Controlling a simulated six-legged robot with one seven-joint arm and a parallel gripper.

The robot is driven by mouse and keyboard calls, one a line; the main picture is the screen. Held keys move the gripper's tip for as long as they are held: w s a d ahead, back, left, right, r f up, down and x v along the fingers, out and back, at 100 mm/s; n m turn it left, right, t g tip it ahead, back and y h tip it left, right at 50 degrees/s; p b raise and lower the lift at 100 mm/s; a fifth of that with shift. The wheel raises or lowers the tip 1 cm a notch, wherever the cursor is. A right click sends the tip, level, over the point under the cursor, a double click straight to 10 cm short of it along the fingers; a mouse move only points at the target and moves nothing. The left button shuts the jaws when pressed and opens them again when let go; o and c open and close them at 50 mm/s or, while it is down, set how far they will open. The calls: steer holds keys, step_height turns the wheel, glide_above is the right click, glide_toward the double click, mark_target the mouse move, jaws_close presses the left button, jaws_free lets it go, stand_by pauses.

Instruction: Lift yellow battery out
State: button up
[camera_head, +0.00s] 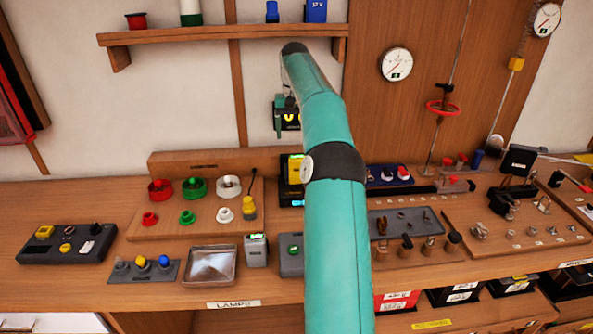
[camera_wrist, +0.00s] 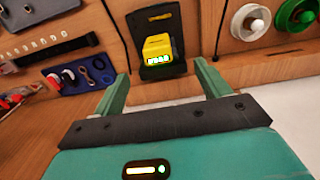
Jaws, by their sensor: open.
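The yellow battery (camera_wrist: 157,45) sits in a black holder (camera_wrist: 165,72), with a small lit green-white display on its near face, in the wrist view. In the head view the battery (camera_head: 295,168) shows just left of my teal arm, its right side hidden by the arm. The holder (camera_head: 290,193) stands on the bench there. My gripper (camera_wrist: 161,68) is open and empty. Its two green fingers are apart, pointing toward the holder, one on each side of it in the wrist picture. In the head view my gripper (camera_head: 285,112) is raised above the battery, partly hidden by the arm.
Red, green and white spools (camera_head: 194,187) stand on a wooden stand left of the battery. A blue tool tray (camera_head: 388,175) lies to the right. A metal tray (camera_head: 212,265) and a small grey device (camera_head: 255,250) are nearer. A wall shelf (camera_head: 220,36) hangs above.

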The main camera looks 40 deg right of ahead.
step_height(320, 180, down, 8)
steer(key=shift+s+d+f, duration=0.1)
steer(key=shift+d+f, duration=0.05)
steer(key=shift+s+d+f, duration=0.15)
steer(key=shift+f, duration=2.6)
steer(key=c, duration=1.2)
steer(key=shift+c, duration=0.2)
steer(key=shift+r, duration=0.15)
steer(key=shift+r, duration=5.75)
